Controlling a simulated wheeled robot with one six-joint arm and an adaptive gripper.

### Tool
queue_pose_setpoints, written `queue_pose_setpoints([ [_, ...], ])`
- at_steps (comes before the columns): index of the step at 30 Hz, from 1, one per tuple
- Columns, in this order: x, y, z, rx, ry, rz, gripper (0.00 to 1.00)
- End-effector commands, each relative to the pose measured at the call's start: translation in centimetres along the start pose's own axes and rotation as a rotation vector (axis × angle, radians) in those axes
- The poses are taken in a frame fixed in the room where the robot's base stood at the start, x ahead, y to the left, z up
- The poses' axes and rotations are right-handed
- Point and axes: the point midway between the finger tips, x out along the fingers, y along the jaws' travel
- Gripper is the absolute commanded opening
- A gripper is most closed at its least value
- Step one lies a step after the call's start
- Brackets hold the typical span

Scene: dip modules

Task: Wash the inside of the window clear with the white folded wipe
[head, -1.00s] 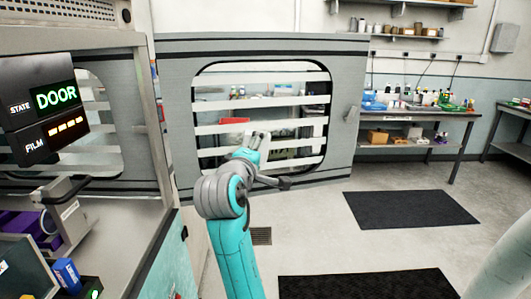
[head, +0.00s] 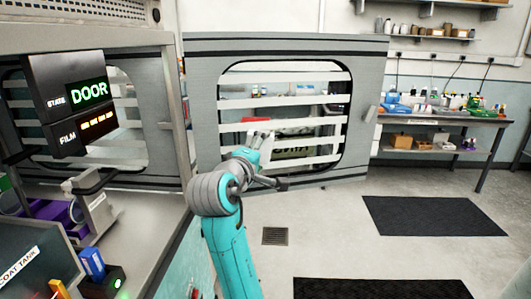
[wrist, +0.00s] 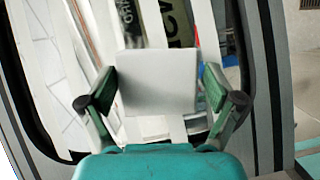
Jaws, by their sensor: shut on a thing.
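The window (head: 300,102) is a rounded pane in a grey door panel standing open, crossed by several white horizontal bands with clear gaps between them. My gripper (head: 257,139) is in front of its lower left part. In the wrist view my gripper (wrist: 160,90) is shut on the white folded wipe (wrist: 158,78), a flat pale square between the fingers. The wipe is in front of the banded window (wrist: 205,30). I cannot tell whether it touches the pane. In the head view the wipe is not clearly made out.
A display (head: 75,100) at left reads STATE DOOR, with orange bars beside FILM. The door handle (head: 371,114) sticks out on the right edge. A bench (head: 450,121) with bottles stands at the back right. Dark mats (head: 435,216) lie on otherwise open floor.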

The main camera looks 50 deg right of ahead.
Motion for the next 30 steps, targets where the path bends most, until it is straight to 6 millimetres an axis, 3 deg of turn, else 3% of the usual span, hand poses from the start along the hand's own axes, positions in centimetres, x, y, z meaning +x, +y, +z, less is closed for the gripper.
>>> queue_pose_setpoints([
  [9,-0.8,-0.5,-2.3,-0.001,0.004,-0.001,0.63],
  [30,-1.1,2.4,-2.6,0.0,0.002,0.0,0.63],
])
